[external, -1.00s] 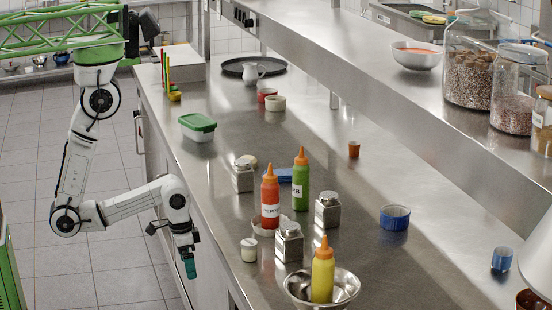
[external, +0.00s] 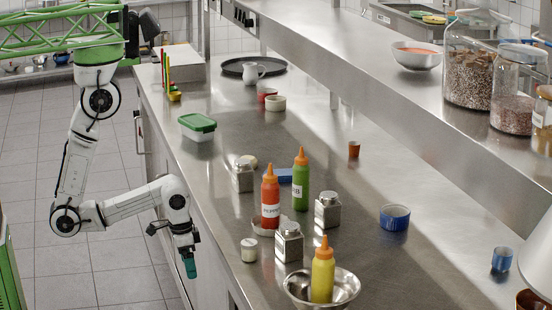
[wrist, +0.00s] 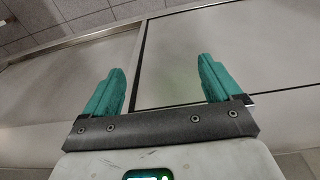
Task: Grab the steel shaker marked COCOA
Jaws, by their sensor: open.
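Three square steel shakers stand on the steel counter (external: 350,265): one at the back left (external: 243,178), one at the right (external: 328,213) and one nearer the front (external: 290,244). I cannot read a COCOA mark on any of them. My gripper (external: 190,268) hangs beside the counter's left edge, pointing down, apart from the shakers. In the wrist view my gripper (wrist: 160,80) has its two teal fingers spread with nothing between them. The cabinet front shows there, and no shaker.
A red bottle (external: 270,203) and a green bottle (external: 301,185) stand among the shakers. A yellow bottle (external: 322,278) stands in a steel bowl (external: 347,288). A small white jar (external: 249,250) is near the edge. A raised shelf (external: 400,92) runs along the right.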

